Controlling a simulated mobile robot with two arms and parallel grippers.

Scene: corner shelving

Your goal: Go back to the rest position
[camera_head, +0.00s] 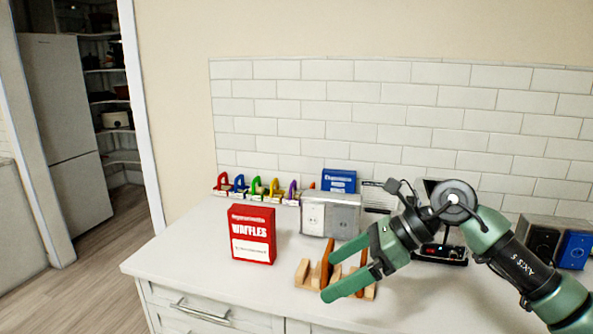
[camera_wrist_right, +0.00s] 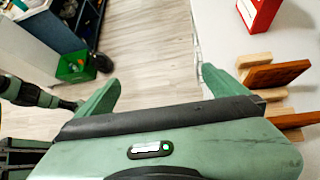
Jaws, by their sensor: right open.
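My right gripper (camera_head: 329,275) is open, with nothing between its fingers. In the head view it is over the front part of the white counter (camera_head: 205,255), in front of a small wooden rack (camera_head: 303,274) holding brown boards. In the right wrist view the open fingers (camera_wrist_right: 160,76) are above the floor beside the counter edge, and the rack's brown boards (camera_wrist_right: 275,75) are to their right. My left gripper does not show in the head view. A green and black arm part, likely mine, shows at the left of the right wrist view.
A red waffles box (camera_head: 253,250) stands left of the rack. In the right wrist view a green crate (camera_wrist_right: 76,67) is on the floor. The counter's left front is clear.

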